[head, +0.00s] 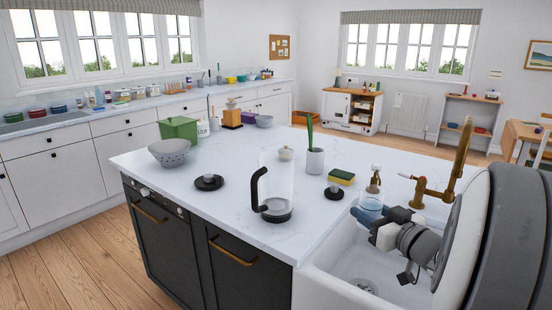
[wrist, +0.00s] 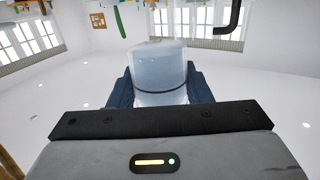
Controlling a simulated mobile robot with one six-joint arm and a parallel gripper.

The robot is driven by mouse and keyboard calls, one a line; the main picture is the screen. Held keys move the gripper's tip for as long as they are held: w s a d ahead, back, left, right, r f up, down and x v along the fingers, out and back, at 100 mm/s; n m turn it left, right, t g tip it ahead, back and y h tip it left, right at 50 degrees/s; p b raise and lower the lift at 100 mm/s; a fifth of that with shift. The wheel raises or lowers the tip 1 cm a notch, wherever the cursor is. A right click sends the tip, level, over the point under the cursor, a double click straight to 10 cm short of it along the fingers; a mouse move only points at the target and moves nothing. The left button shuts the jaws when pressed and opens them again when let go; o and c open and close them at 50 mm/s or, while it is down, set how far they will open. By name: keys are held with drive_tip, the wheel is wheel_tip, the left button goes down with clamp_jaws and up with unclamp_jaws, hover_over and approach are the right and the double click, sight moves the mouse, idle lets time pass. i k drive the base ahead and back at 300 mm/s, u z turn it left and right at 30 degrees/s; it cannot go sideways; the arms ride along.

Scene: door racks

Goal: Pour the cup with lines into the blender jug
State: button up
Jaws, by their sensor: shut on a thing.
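The cup looks roughly upright in the head view. In the wrist view the cup (wrist: 160,75) sits between the dark jaws (wrist: 158,92), with one dark line round it; its contents are hard to tell. The clear blender jug (head: 279,180) stands upright on the island to the left of the cup, apart from it. Its black handle faces left and its base is dark. A black curved piece, apparently the handle (wrist: 229,18), shows in the wrist view.
The brass tap (head: 437,192) rises behind my gripper. Another black disc (head: 209,182) and a colander (head: 170,153) stand left.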

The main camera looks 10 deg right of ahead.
sight(275, 175)
drive_tip(key=u, duration=1.55)
drive_tip(key=i, duration=2.4)
drive_tip(key=z, duration=1.05)
